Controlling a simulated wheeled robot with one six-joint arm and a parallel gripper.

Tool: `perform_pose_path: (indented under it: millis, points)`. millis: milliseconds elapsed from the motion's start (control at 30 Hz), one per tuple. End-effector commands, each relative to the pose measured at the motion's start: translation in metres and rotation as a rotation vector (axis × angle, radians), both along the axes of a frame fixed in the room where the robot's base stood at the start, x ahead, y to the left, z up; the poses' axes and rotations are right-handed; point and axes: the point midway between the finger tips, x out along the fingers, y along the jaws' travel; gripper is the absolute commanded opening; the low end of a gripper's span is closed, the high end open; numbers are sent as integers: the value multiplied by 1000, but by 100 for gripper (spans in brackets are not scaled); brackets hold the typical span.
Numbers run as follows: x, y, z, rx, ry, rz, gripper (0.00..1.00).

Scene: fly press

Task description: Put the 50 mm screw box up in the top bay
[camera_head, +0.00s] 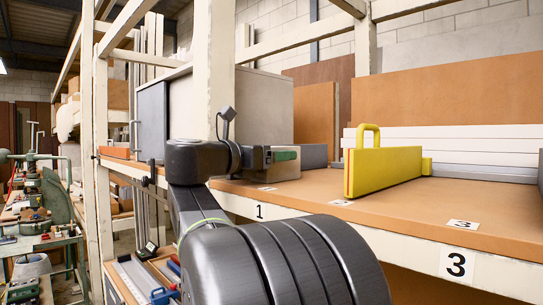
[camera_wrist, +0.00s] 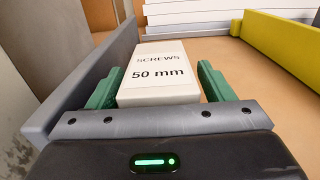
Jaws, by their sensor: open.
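The white screw box (camera_wrist: 160,70), marked "SCREWS 50 mm", lies flat on the brown shelf board (camera_wrist: 255,125) in the wrist view. My gripper (camera_wrist: 161,73) is open, with one green finger on each side of the box. A narrow gap shows between the right finger and the box; the left finger is very near the box, and I cannot tell whether it touches. In the head view my gripper (camera_head: 284,156) reaches over the shelf near label 1, and I cannot make out the box clearly there. Which bay is the top one is not clear.
A grey divider (camera_wrist: 80,80) stands close along the left finger. A yellow divider with a handle (camera_head: 385,170) stands to the right, with bare shelf (camera_head: 430,205) beyond it. A white rack post (camera_head: 213,70) rises near my arm. A cluttered bench (camera_head: 40,225) is at far left.

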Motion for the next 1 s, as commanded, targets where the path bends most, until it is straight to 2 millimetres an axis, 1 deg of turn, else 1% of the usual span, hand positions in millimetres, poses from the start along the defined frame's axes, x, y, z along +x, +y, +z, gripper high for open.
perform_pose_path:
  millis: [100,233,700,833,1000]
  points:
    - [-1,2,3,1,-1,1,74]
    - [-11,13,2,1,-2,4,74]
    - [-67,69,2,1,-1,5,74]
    - [-77,78,2,1,-1,3,74]
    - [-84,84,3,0,0,1,74]
